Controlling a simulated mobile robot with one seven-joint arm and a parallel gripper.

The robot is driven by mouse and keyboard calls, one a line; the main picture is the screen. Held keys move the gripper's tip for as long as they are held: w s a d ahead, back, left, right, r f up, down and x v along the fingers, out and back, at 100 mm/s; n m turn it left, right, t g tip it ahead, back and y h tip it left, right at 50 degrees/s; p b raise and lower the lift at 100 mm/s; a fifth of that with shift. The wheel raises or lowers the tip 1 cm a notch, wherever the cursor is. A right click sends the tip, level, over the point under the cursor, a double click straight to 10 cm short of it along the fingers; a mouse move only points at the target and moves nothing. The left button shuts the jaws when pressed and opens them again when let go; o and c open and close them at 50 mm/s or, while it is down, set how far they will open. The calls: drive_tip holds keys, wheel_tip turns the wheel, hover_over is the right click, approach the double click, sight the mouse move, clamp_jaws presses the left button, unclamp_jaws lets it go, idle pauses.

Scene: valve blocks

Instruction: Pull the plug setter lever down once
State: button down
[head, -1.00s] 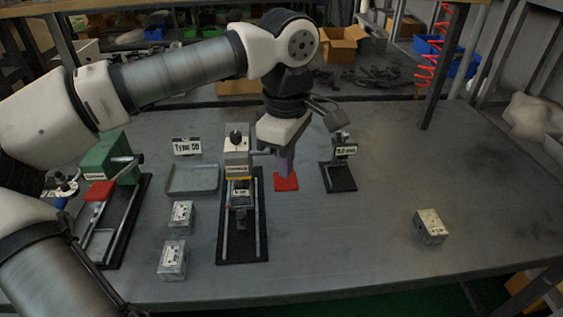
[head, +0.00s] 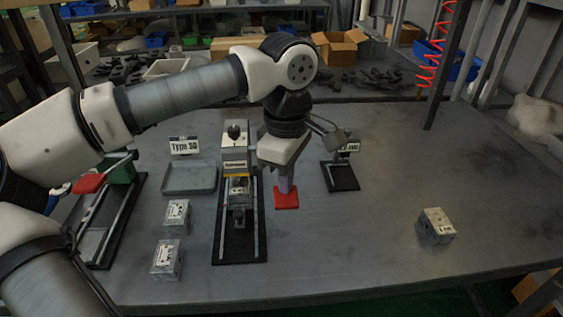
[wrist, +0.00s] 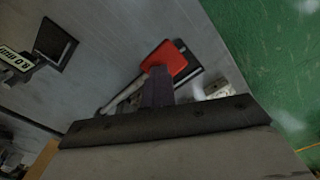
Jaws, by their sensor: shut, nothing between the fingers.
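The plug setter appears to be the upright grey press with a yellow-edged label (head: 236,158), on a black base with rails in the middle of the table. A red lever pad (head: 287,198) shows just to its right; its link to the press is hidden or too small to make out. My gripper (head: 286,184) is shut and empty, pointing down with its fingertips at the red pad, seemingly touching its top. In the wrist view the fingers (wrist: 158,88) meet the edge of the red pad (wrist: 166,60).
A green device with another red pad (head: 89,183) stands at left, partly behind my arm. A grey tray (head: 190,191) and two metal blocks (head: 176,215) lie left of the press. A small stand (head: 340,178) is close right of my gripper. Another block (head: 436,226) lies far right, with clear table between.

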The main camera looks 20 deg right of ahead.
drive_tip(key=shift+f+b, duration=3.2)
drive_tip(key=shift+f, duration=1.15)
wheel_tip(320, 180, up, 18)
drive_tip(key=p, duration=1.2)
drive_tip(key=shift+f+p, duration=0.2)
drive_tip(key=shift+p, duration=0.15)
